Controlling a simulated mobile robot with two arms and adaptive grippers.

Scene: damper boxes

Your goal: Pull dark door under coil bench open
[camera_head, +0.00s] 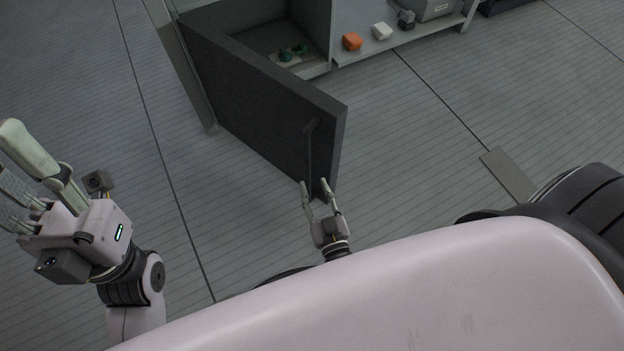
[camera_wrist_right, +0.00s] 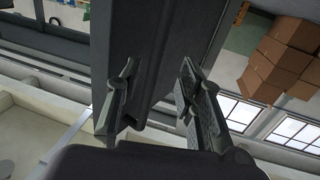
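The dark door (camera_head: 262,105) stands swung wide open from the cabinet under the bench, and the inside shows behind it. A long dark bar handle (camera_head: 308,150) runs along its face near the free edge. My right gripper (camera_head: 316,186) is at the lower end of the handle, by the door's free edge, with its fingers apart. In the right wrist view its fingers (camera_wrist_right: 158,95) stand on either side of the dark door and handle strip (camera_wrist_right: 152,70), with a gap between them. My left gripper (camera_head: 22,172) is raised at the left, away from the door, its fingers apart and empty.
Green parts (camera_head: 288,55) lie inside the open cabinet. An orange block (camera_head: 352,41) and a white block (camera_head: 382,31) sit on the shelf to the right. Brown boxes (camera_wrist_right: 278,62) show in the right wrist view. The floor (camera_head: 420,150) right of the door is mostly clear.

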